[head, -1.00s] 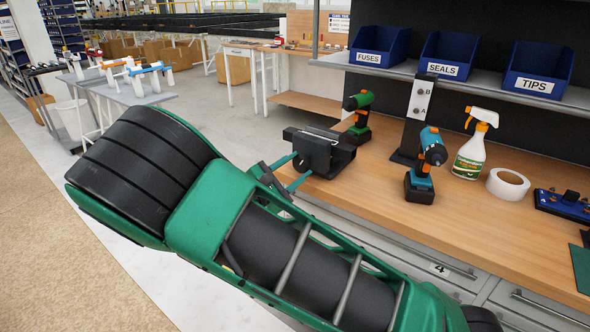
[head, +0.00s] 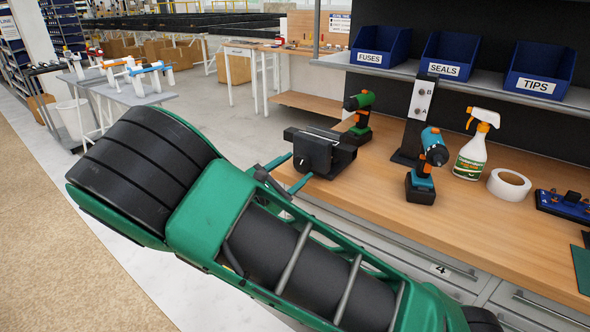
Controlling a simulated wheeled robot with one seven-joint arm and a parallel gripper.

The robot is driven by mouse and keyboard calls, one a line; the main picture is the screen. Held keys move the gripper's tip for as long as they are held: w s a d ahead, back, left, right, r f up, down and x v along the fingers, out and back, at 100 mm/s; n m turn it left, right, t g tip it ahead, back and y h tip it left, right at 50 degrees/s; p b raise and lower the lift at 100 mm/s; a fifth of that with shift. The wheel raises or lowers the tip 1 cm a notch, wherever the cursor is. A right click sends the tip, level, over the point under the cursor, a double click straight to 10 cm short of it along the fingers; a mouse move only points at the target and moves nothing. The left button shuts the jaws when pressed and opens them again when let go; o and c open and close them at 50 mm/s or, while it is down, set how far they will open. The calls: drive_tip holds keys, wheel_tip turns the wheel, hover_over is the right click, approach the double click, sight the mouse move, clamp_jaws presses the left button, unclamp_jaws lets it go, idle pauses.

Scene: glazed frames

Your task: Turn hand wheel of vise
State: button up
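A black vise (head: 325,147) stands at the left front edge of the wooden workbench. Its front end faces my gripper (head: 301,165). A dark round part with a small pale mark, apparently the hand wheel (head: 311,155), shows on that front end, but its shape is hard to make out. My gripper's two teal fingers are spread apart, one on the upper left and one on the lower right of the vise's front. I cannot tell whether either fingertip touches it. My green arm covers the lower middle of the view.
On the workbench (head: 395,205) stand a green drill (head: 362,122), a blue drill (head: 421,180), a spray bottle (head: 470,157) and a tape roll (head: 509,184). Blue bins (head: 540,70) sit on the shelf above. Drawers (head: 455,270) lie below the front edge.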

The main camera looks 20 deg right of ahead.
drive_tip(key=shift+s+d+r, duration=0.15)
drive_tip(key=v, duration=1)
drive_tip(key=shift+a, duration=0.35)
